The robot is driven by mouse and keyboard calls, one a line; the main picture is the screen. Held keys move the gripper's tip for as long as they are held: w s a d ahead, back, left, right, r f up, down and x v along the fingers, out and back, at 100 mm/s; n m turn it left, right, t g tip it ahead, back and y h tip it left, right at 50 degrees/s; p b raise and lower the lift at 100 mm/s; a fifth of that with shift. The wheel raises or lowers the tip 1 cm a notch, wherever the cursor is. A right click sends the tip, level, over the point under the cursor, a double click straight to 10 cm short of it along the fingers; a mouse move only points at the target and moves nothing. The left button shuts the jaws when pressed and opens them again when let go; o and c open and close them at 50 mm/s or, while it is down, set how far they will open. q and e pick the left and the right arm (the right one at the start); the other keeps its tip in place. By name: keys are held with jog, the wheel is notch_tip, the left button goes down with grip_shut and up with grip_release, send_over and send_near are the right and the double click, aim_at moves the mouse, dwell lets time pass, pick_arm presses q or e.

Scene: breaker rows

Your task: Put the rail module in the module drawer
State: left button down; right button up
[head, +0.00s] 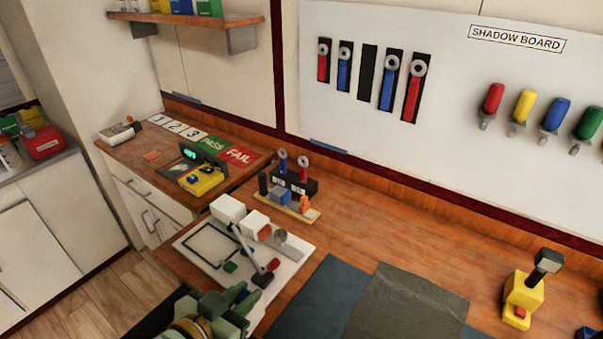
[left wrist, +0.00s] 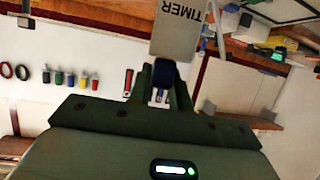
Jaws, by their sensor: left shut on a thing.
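The rail module (left wrist: 180,32), a pale grey block marked TIMER with a blue grip (left wrist: 165,72), is at the top of the left wrist view. My left gripper (left wrist: 163,88) is shut on the blue grip. In the head view my left gripper (head: 240,296) is at the bottom, over the near edge of the white board (head: 292,262); I cannot clearly make out the module there. White drawer fronts with handles (head: 150,217) stand below the left bench and look shut. I cannot tell which is the module drawer. My right gripper does not show.
The white board carries white blocks (head: 227,208), a lever and a black outline. A small rack (head: 290,190) stands behind it. The yellow meter (head: 201,180) and PASS and FAIL cards (head: 240,155) are on the left bench. Dark mats (head: 405,305) lie right of the board.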

pick_arm(q)
jog(key=w+a+r+n+t+y+b, duration=0.1)
jog(key=w+a+r+n+y+b, duration=0.1)
jog(key=w+a+n+y+b, duration=0.3)
jog(key=w+a+y, duration=0.1)
jog(key=a, duration=0.3)
jog(key=shift+w+a+r+n+t+b, duration=0.15)
jog(key=shift+a+n+t+b, duration=0.15)
jog(key=shift+a, duration=0.05)
